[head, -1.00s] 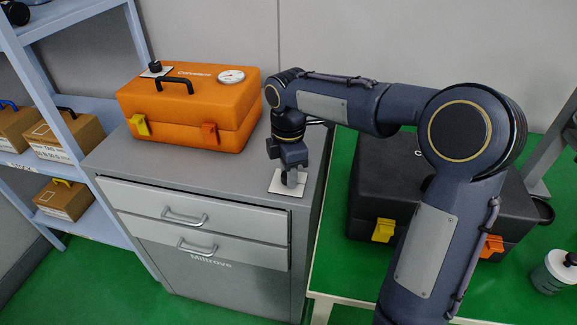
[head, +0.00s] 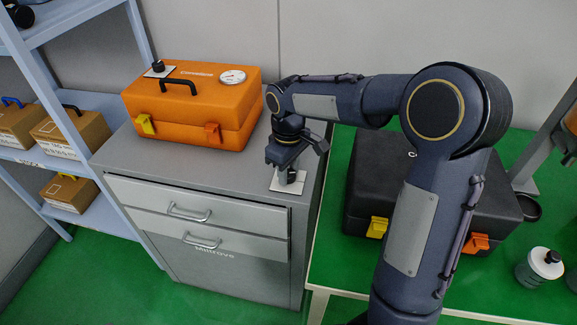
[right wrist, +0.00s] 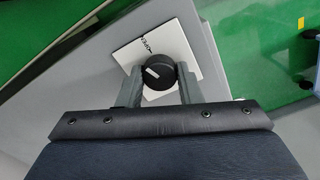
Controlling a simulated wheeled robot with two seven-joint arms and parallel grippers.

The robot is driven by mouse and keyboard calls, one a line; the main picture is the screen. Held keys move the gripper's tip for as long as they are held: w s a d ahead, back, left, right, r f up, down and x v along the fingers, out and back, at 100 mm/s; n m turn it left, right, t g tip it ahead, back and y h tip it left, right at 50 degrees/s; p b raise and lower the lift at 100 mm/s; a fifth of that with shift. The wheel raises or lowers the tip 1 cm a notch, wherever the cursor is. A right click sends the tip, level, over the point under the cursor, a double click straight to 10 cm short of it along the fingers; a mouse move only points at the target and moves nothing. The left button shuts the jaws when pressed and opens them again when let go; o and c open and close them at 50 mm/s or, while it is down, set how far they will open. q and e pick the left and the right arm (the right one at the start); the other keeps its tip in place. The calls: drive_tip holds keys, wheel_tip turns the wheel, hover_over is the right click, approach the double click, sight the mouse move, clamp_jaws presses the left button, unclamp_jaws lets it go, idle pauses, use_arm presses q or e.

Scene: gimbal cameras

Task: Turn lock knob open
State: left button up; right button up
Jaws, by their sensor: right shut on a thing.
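A round black knob (right wrist: 157,80) with a white pointer mark stands on a white plate (right wrist: 130,56) with dark lettering that looks like "OPEN". The plate (head: 284,187) lies on the right front corner of the grey cabinet top in the head view. My right gripper (right wrist: 158,85) points down over it, with one finger on each side of the knob, shut on it. My left gripper is not in view.
An orange case (head: 190,110) with a handle, a gauge and another black knob (head: 158,66) stands on the grey cabinet (head: 215,167). A black case (head: 440,190) lies on the green bench to the right. Shelves with boxes (head: 72,133) stand at left.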

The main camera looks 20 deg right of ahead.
sight(289, 173)
drive_tip(key=shift+m+p, duration=0.5)
drive_tip(key=shift+m, duration=1.7)
drive_tip(key=o, duration=1)
drive_tip(key=shift+r, duration=0.1)
wheel_tip(289, 173, up, 8)
drive_tip(key=shift+f+p, duration=0.15)
drive_tip(key=shift+p, duration=0.25)
